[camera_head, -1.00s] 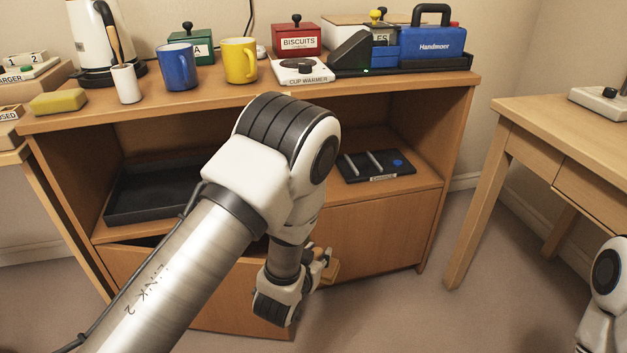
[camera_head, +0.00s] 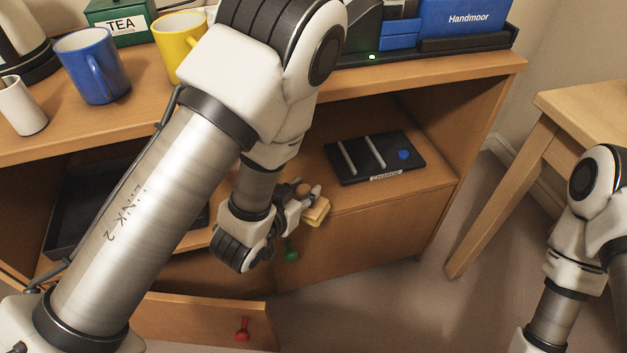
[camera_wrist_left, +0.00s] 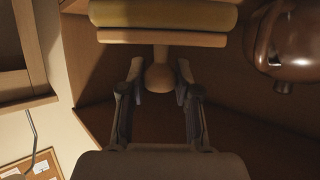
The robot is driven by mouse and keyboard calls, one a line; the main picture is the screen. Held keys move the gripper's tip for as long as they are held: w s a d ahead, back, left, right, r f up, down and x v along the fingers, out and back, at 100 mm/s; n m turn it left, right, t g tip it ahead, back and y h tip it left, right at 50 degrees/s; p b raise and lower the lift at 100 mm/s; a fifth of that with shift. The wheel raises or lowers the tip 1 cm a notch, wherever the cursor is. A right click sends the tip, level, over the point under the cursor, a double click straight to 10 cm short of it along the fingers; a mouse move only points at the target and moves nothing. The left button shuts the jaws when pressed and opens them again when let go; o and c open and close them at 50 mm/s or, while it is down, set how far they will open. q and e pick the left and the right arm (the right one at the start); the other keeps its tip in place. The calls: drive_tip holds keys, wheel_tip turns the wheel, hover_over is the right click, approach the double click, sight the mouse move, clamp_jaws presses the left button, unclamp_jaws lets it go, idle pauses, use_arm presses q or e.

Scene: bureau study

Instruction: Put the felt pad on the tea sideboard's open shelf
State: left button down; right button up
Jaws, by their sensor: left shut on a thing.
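My left gripper (camera_head: 290,203) is shut on the round wooden knob of the felt pad (camera_head: 317,212), a small tan block. In the left wrist view the pad (camera_wrist_left: 163,15) shows an olive layer and a wooden layer, and its knob sits between the two fingertips (camera_wrist_left: 158,80). The pad hangs in front of the tea sideboard (camera_head: 350,240), near the front edge of its open shelf (camera_head: 432,178). I cannot tell whether it is over the shelf. Only my right arm shows, at the right edge; its gripper is out of view.
A black board (camera_head: 372,158) with grey bars and a blue knob lies on the shelf's right part. A black tray (camera_head: 75,215) is at its left, partly behind my arm. A red-knobbed drawer or flap (camera_head: 200,318) stands out below. Mugs (camera_head: 93,65) stand on top.

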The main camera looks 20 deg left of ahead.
sight(306, 185)
use_arm(q)
drive_tip(key=w+b, duration=0.1)
drive_tip(key=w+f+b, duration=0.1)
drive_tip(key=b, duration=0.2)
drive_tip(key=shift+w+a+f, duration=0.2)
drive_tip(key=shift+w+f, duration=0.1)
drive_tip(key=shift+w, duration=0.1)
drive_tip(key=w+f+b, duration=0.1)
drive_tip(key=w, duration=0.1)
drive_tip(key=w+f+b, duration=0.1)
drive_tip(key=w+b, duration=0.1)
drive_tip(key=w, duration=0.1)
drive_tip(key=w+a+f+b, duration=0.1)
drive_tip(key=w, duration=0.2)
drive_tip(key=shift+f, duration=0.1)
drive_tip(key=c, duration=0.8)
unclamp_jaws()
drive_tip(key=shift+d, duration=0.1)
use_arm(e)
wheel_tip(306, 185, down, 10)
drive_tip(key=shift+f, duration=0.2)
drive_tip(key=shift+r, duration=0.1)
